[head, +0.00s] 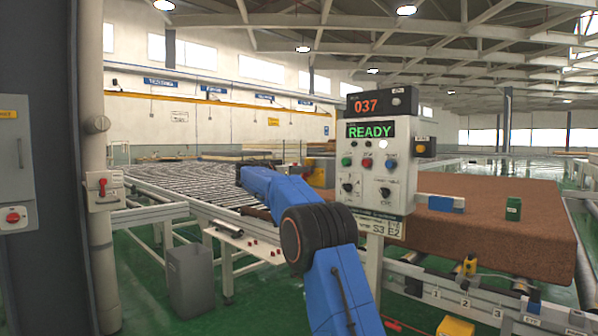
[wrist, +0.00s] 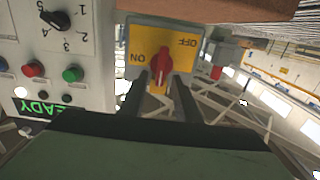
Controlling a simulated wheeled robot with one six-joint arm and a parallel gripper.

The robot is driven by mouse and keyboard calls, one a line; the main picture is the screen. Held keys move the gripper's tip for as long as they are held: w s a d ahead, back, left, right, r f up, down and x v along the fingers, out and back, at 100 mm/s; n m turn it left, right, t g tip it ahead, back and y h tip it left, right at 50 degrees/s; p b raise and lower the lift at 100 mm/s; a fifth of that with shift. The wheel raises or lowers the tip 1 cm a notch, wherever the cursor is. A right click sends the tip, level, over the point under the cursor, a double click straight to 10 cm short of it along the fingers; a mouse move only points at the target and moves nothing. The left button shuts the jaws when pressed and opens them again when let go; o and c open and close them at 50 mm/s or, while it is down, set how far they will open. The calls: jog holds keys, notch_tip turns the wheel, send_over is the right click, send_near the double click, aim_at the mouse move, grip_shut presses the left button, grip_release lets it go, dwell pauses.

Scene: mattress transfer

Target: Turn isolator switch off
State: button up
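The isolator switch (wrist: 160,70) is a red rotary knob on a yellow plate marked ON and OFF, on a grey box. It appears upside down in the wrist view. The knob stands roughly upright in that picture, between the two words; which it points to is unclear. My gripper (wrist: 162,83) is open, its two dark fingers at either side of the knob's lower part; contact cannot be told. In the head view a yellow-faced box (head: 322,173), probably this isolator, stands left of the control panel; my gripper (head: 285,163) shows small and dark beside it.
The control panel (head: 380,150) shows READY and 037, with buttons and dials; it is close to the fingers in the wrist view (wrist: 88,45). A brown mattress block (head: 500,215) lies right. A roller conveyor (head: 180,185) runs left. A grey bin (head: 190,280) stands on the floor.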

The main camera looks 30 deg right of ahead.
jog(key=shift+w+d, duration=0.1)
jog(key=shift+d, duration=0.15)
grip_shut()
jog(key=shift+w+a+f+n, duration=0.15)
jog(key=shift+w+f+n, duration=0.15)
jog(key=shift+n, duration=2.7)
jog(key=shift+w+a+f+n, duration=0.1)
jog(key=shift+w+f+n, duration=0.25)
jog(key=shift+n, duration=2.65)
jog(key=shift+w+a+f+n, duration=0.15)
jog(key=shift+w+f+n, duration=0.15)
jog(key=shift+n, duration=2.7)
